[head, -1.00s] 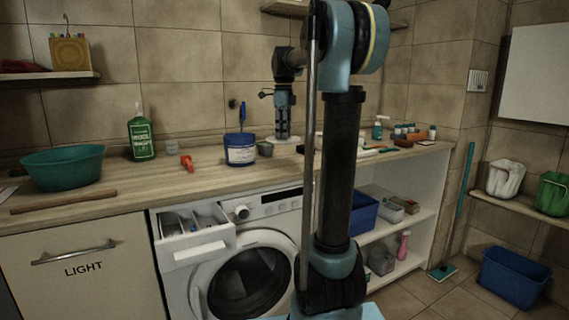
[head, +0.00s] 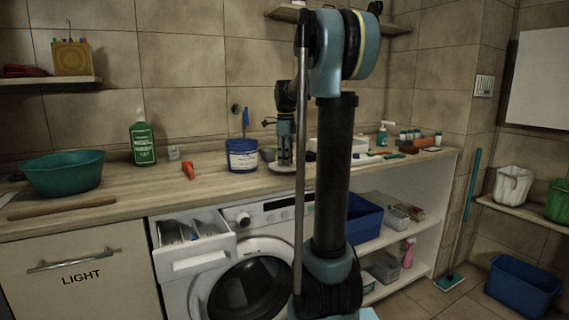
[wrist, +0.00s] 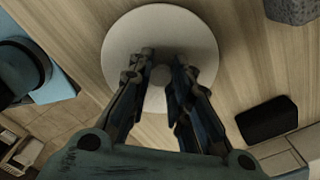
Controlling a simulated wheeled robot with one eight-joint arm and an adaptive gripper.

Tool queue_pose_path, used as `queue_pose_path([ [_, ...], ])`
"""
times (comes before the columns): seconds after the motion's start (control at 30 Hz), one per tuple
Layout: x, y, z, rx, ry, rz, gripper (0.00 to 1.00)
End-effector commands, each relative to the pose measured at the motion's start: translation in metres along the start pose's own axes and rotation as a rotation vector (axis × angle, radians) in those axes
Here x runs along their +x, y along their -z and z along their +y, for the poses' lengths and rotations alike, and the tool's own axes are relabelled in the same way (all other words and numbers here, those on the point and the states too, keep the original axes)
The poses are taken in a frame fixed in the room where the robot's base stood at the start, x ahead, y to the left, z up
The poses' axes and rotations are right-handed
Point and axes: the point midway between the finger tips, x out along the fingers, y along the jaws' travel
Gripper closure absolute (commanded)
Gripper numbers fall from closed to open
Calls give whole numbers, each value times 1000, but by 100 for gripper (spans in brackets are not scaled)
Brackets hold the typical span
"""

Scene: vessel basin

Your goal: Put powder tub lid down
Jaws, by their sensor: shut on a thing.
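The powder tub lid (wrist: 190,35) is a pale round disc with a small knob in its middle. In the wrist view, the fingers of my gripper (wrist: 160,78) are closed around the knob. In the head view, the lid (head: 281,168) shows edge-on under my gripper (head: 285,160), low over the counter. I cannot tell whether it touches the wood. The blue powder tub (head: 242,157) with a white label stands just left of it, with something blue sticking up behind.
The wooden counter (head: 120,188) holds a teal basin (head: 62,175), a green bottle (head: 142,145) and an orange item (head: 188,170) to the left. A spray bottle (head: 382,135) and small bottles stand to the right. The washer drawer (head: 197,245) is open below.

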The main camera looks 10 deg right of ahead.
Motion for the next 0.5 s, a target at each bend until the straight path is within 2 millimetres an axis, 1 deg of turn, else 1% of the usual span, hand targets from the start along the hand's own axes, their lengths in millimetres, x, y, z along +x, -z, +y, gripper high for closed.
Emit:
queue_pose_path([
  [0.03,7,0,0,0,0,0,94],
  [0.1,11,0,0,0,0,0,94],
  [0.43,14,0,0,0,0,0,94],
  [0.47,13,0,0,0,0,0,75],
  [0.5,13,0,0,-1,0,0,66],
])
